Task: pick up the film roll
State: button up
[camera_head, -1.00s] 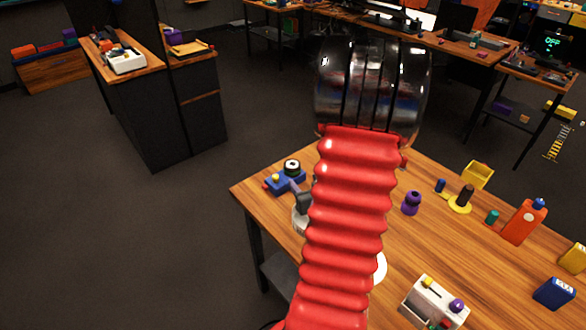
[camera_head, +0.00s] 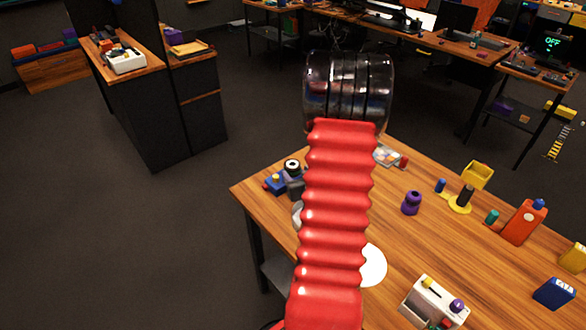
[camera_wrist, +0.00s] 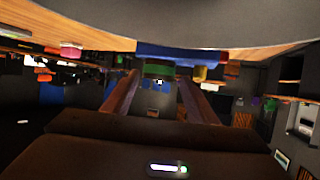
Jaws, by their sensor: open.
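A small dark roll with a pale top (camera_head: 292,165), which looks like the film roll, stands on or against a blue panel (camera_head: 274,184) at the table's far left corner. In the wrist view, which looks upside down, a green-banded cylinder (camera_wrist: 160,70) that seems to be the same roll hangs below the blue panel (camera_wrist: 195,52). My gripper (camera_wrist: 158,84) is open, its two fingers either side of the line to the roll. It looks empty, and I cannot tell the remaining gap. In the head view my gripper (camera_head: 296,187) is beside the panel, partly hidden by my red arm.
Open floor lies left of the table.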

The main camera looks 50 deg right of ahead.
aim_at(295, 169)
jog(key=shift+x, duration=2.6)
jog(key=shift+d+r, duration=0.15)
jog(key=shift+c, duration=0.4)
jog(key=c, duration=0.7)
